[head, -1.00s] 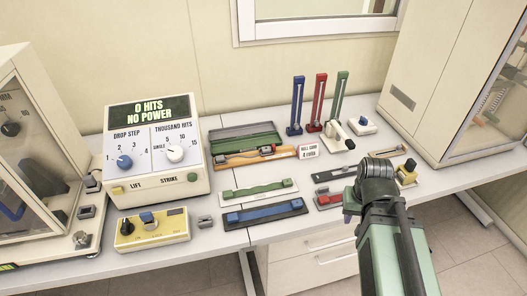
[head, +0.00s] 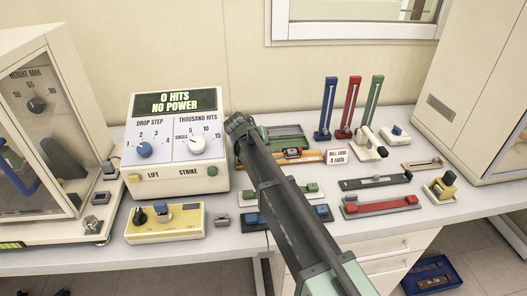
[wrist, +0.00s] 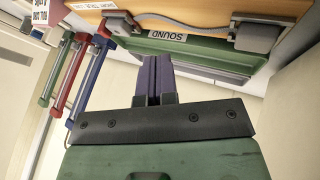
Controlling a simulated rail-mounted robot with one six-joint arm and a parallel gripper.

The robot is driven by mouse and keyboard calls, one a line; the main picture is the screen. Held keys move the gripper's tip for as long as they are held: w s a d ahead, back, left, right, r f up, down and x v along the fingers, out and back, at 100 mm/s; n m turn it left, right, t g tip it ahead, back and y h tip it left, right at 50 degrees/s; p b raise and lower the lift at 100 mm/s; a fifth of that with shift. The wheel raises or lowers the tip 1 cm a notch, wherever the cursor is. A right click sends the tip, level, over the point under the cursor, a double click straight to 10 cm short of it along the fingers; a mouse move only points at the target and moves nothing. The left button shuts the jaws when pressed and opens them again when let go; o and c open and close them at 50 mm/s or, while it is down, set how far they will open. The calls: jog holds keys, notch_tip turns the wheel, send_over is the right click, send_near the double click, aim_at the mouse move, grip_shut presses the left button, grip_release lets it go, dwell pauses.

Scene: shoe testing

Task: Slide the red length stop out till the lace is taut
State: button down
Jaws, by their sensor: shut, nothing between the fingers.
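My gripper (wrist: 151,62) is shut and empty in the wrist view, its dark purple fingers together below a green block labelled SOUND. A wooden board (wrist: 190,8) crosses the top of that view, with a thin grey strip, perhaps the lace, along it and a grey clamp (wrist: 256,38) at its right. In the head view the board (head: 310,157) lies beside the green case, partly behind my arm, and my fingers are hidden. I cannot make out the red length stop for certain. A red upright gauge (head: 346,108) and a red bar (head: 384,205) on a grey base show at right.
The hit-counter box (head: 175,140) stands left of my arm, with a yellow control box (head: 166,222) in front. Blue (head: 327,108) and green (head: 371,108) upright gauges flank the red one. A white sign (head: 337,157) stands by the board. Bare table shows between the fixtures.

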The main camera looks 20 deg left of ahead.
aim_at(287, 153)
jog(key=b+x, duration=0.4)
jog(key=x, duration=0.3)
jog(key=shift+s+a+f, duration=0.15)
jog(key=shift+s, duration=0.05)
jog(key=d, duration=0.1)
jog(key=w+d, duration=0.1)
jog(key=d, duration=0.1)
jog(key=shift+w+d+r, duration=0.2)
jog(key=shift+w+r, duration=0.05)
jog(key=shift+r, duration=0.15)
jog(key=shift+w+d, duration=0.15)
jog(key=shift+d, duration=0.05)
jog(key=shift+w+d, duration=0.25)
jog(key=shift+d, duration=0.2)
jog(key=shift+w+d, duration=0.2)
jog(key=shift+d, duration=0.3)
